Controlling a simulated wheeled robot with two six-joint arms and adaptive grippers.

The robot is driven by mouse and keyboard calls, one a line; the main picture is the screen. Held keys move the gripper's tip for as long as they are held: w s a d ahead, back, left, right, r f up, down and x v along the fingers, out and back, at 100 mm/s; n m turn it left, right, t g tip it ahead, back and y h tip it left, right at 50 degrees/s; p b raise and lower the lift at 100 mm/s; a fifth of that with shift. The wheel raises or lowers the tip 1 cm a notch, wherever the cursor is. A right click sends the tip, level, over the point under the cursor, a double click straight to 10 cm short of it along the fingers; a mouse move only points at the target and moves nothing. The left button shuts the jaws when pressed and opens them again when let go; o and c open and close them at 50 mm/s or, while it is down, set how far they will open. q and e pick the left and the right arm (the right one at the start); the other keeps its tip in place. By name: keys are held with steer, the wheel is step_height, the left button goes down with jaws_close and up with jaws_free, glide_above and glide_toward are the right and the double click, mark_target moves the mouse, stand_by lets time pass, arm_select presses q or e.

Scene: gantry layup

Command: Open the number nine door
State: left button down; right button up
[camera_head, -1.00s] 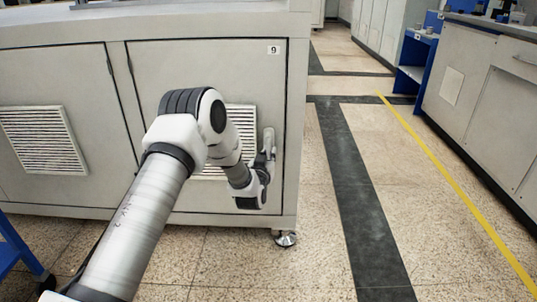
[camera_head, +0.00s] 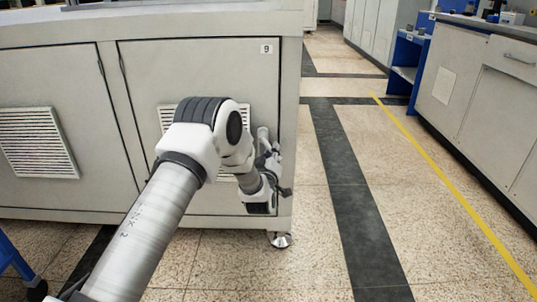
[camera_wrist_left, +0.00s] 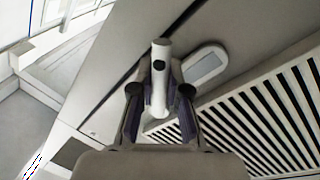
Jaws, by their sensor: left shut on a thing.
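The number nine door (camera_head: 190,80) is a beige cabinet door with a "9" label (camera_head: 266,49) at its upper right. It looks flush with the cabinet front. Its light handle (camera_head: 263,136) is near the door's right edge, beside the vent. In the left wrist view the handle is a pale bar (camera_wrist_left: 161,65) with a dark round spot, standing between the fingers. My left gripper (camera_head: 274,167) is at the handle and shut on it; the fingers also show in the left wrist view (camera_wrist_left: 160,108). My forearm hides part of the door and vent. My right gripper is out of view.
A second vented door (camera_head: 50,90) is to the left. A caster foot (camera_head: 280,240) stands under the cabinet's right corner. The speckled floor to the right is open, with a dark strip and a yellow line (camera_head: 440,178). Grey counters (camera_head: 480,90) and a blue shelf (camera_head: 407,65) line the right side.

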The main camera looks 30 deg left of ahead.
arm_select(q)
steer(key=n, duration=0.2)
steer(key=r+n+y, duration=0.1)
steer(key=n, duration=0.1)
steer(key=d+r+n, duration=0.1)
steer(key=n, duration=0.1)
steer(key=shift+w+d+n, duration=0.1)
steer(key=shift+w+n, duration=0.2)
steer(key=shift+w, duration=0.1)
steer(key=shift+d+r+n+y, duration=0.1)
steer(key=shift+r+n+y, duration=0.2)
steer(key=shift+n, duration=0.45)
steer(key=shift+r+n+y, duration=0.15)
steer(key=shift+n+y, duration=0.15)
steer(key=shift+n, duration=0.5)
steer(key=shift+d+r+n+y, duration=0.1)
steer(key=shift+r+n+y, duration=0.2)
steer(key=shift+n, duration=0.45)
steer(key=shift+w, duration=0.1)
